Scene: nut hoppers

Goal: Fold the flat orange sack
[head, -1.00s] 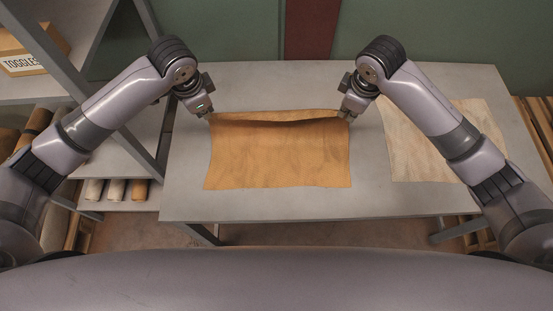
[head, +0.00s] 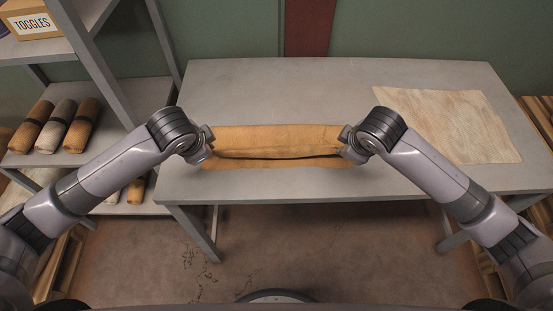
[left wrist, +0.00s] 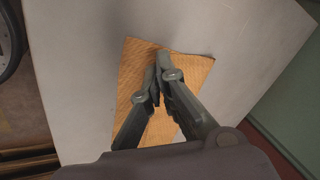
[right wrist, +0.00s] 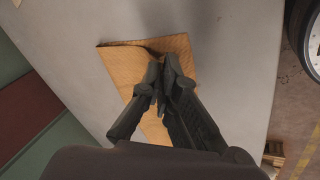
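The orange sack (head: 275,140) lies on the grey table, its far part folded over toward me. The flap's front edge bows up a little, leaving a dark gap above a narrow strip of the lower layer (head: 275,163). My left gripper (head: 208,153) is at the flap's left front corner and my right gripper (head: 345,151) at its right front corner. In the left wrist view (left wrist: 157,72) and right wrist view (right wrist: 160,80) the fingers are closed together over the orange cloth (left wrist: 137,85). The pinched corners are mostly hidden by the fingers.
A pale flat sack (head: 450,125) lies on the right of the grey table (head: 270,85). A shelf at left holds several rolled sacks (head: 75,125) and a box labelled TOGGLES (head: 32,25). The table is clear behind the orange sack.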

